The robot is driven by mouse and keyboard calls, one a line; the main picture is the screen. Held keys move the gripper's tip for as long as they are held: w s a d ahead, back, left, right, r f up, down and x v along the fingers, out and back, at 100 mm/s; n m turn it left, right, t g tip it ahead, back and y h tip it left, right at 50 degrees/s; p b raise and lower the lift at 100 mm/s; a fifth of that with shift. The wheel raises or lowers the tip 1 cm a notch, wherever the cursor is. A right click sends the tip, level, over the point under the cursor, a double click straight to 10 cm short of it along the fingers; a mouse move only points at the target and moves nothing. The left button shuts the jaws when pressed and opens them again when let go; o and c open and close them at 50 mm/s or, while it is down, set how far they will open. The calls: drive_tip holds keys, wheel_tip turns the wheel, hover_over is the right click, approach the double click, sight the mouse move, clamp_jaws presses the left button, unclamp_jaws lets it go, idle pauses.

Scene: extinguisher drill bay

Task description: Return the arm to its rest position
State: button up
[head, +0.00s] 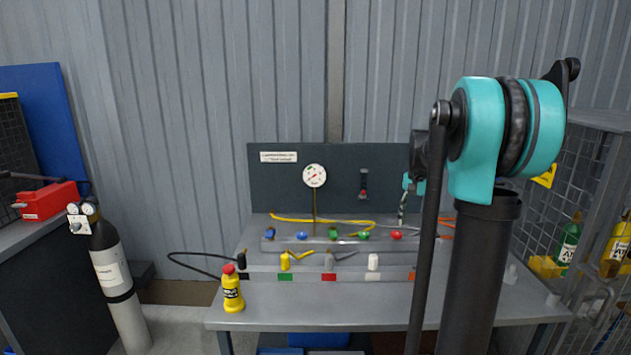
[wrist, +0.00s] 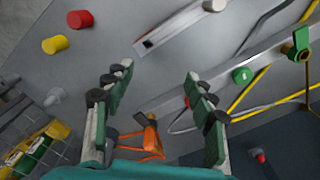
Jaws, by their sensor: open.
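My gripper (wrist: 157,72) is open in the wrist view, with its two padded fingers apart and nothing between them. It hangs over the grey workbench (wrist: 90,110). In the head view my teal and black arm stands raised at the right, in front of the bench (head: 330,318). The gripper is mostly hidden there behind the arm.
A grey cylinder (head: 118,285) stands at left. A wire cage (head: 595,160) with bottles is close to my arm's right.

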drive_tip(key=s+a+f+n+t, duration=0.2)
drive_tip(key=s+a+f+n, duration=0.2)
drive_tip(key=s+f, duration=0.5)
drive_tip(key=s+a+f+n+t, duration=0.2)
drive_tip(key=s+a+f+n, duration=0.3)
drive_tip(key=s, duration=1.2)
wheel_tip(320, 180, down, 4)
drive_tip(key=shift+a+r, duration=0.15)
drive_tip(key=shift+a, duration=1)
